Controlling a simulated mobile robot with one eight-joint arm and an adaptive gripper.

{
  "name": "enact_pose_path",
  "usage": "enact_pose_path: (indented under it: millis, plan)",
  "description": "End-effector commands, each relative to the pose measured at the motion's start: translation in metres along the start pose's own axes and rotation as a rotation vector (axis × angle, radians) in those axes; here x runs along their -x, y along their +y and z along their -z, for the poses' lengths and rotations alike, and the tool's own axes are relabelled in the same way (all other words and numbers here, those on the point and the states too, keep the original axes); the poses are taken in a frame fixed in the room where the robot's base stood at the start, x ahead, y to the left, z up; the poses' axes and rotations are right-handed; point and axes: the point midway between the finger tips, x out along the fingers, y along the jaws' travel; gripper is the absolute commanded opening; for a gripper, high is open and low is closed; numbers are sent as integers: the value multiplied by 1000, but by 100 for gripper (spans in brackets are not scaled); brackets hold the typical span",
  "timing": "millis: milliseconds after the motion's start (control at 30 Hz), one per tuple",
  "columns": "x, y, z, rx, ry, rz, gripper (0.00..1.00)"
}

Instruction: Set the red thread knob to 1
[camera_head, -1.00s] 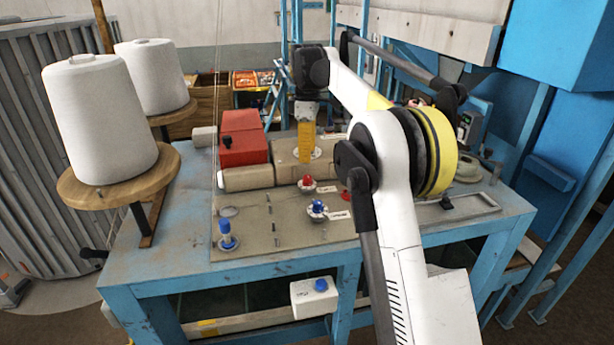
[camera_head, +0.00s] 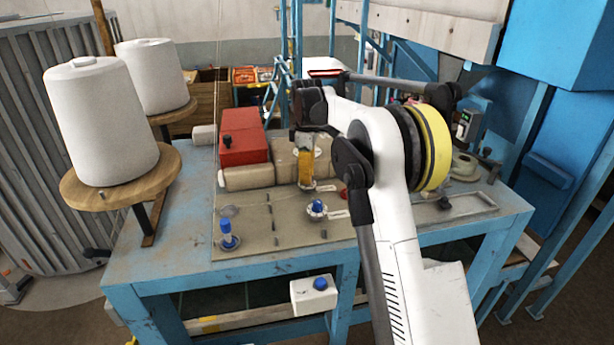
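A taller blue knob (camera_head: 227,235) stands at the plate's front left. A red box (camera_head: 243,142) and beige housings (camera_head: 250,177) stand behind. White thread cones (camera_head: 100,125) are at left. My arm covers the plate's right side. A blue-button box (camera_head: 315,292) hangs at the table front.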

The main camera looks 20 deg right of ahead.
Motion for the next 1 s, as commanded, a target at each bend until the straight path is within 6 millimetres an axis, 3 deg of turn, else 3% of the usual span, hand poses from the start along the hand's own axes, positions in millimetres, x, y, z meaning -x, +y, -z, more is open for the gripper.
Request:
enact_pose_path:
  millis: [467, 1000]
  plan:
    - [-1, 0, 0, -94, 0, 0, 0]
    - [-2, 0, 0, -564, 0, 0, 0]
